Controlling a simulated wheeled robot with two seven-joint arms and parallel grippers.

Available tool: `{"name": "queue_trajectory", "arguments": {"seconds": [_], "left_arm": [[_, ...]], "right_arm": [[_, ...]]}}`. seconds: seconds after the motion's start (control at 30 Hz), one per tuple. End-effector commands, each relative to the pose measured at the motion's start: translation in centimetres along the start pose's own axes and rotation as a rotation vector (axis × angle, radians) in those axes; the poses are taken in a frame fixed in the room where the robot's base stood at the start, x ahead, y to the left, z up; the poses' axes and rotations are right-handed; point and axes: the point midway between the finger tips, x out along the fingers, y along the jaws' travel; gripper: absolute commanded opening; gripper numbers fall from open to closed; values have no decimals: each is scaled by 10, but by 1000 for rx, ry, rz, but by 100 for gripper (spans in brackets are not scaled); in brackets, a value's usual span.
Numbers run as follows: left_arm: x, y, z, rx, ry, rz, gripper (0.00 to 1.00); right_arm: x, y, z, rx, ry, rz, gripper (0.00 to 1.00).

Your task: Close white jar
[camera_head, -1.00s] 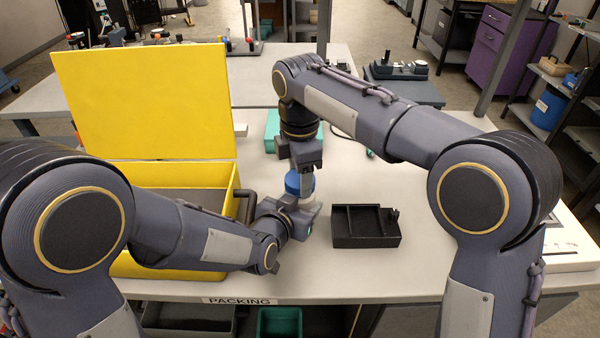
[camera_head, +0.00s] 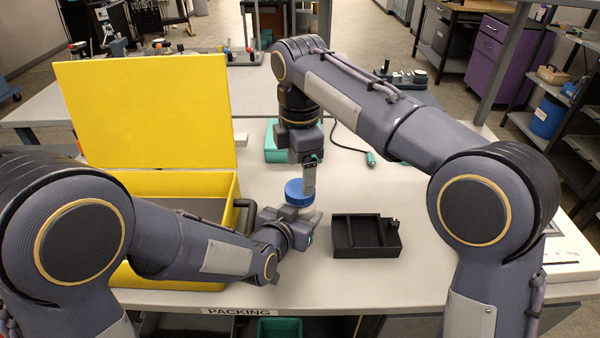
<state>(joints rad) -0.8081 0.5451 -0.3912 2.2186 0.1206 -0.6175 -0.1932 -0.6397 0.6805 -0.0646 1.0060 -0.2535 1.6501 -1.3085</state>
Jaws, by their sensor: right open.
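The white jar (camera_head: 307,212) stands on the table in the middle of the head view, with a blue lid (camera_head: 297,193) on its top. Whether the lid is seated fully cannot be told. My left gripper (camera_head: 304,228) is low at the jar's near side and hides part of its body. Whether its fingers are closed on the jar is not clear. My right gripper (camera_head: 309,188) points down from above, open, with a finger beside the lid at its right edge. Its other finger is hidden.
An open yellow case (camera_head: 205,183) with its lid raised stands at left, close to my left arm. A black divided tray (camera_head: 366,250) lies to the right of the jar. A teal box (camera_head: 276,150) is behind. The table (camera_head: 440,235) is clear right of the tray.

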Motion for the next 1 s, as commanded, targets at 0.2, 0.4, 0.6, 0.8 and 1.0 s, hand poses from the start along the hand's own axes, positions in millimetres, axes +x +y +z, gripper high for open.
{"name": "queue_trajectory", "arguments": {"seconds": [0.2, 0.4, 0.6, 0.8, 1.0], "left_arm": [[0, 0, -1, 0, 2, 0, 0], [0, 0, -1, 0, 2, 0, 0], [0, 0, -1, 0, 2, 0, 0], [0, 0, -1, 0, 2, 0, 0], [0, 0, -1, 0, 2, 0, 0]], "right_arm": [[0, 0, 0, -6, 0, 0, 74], [-17, 1, -2, -228, 1, 0, 74], [-33, 0, 0, -438, 1, 0, 74], [-35, 0, 0, -461, 0, -1, 74], [-32, 0, 0, -460, 0, -1, 74]]}}
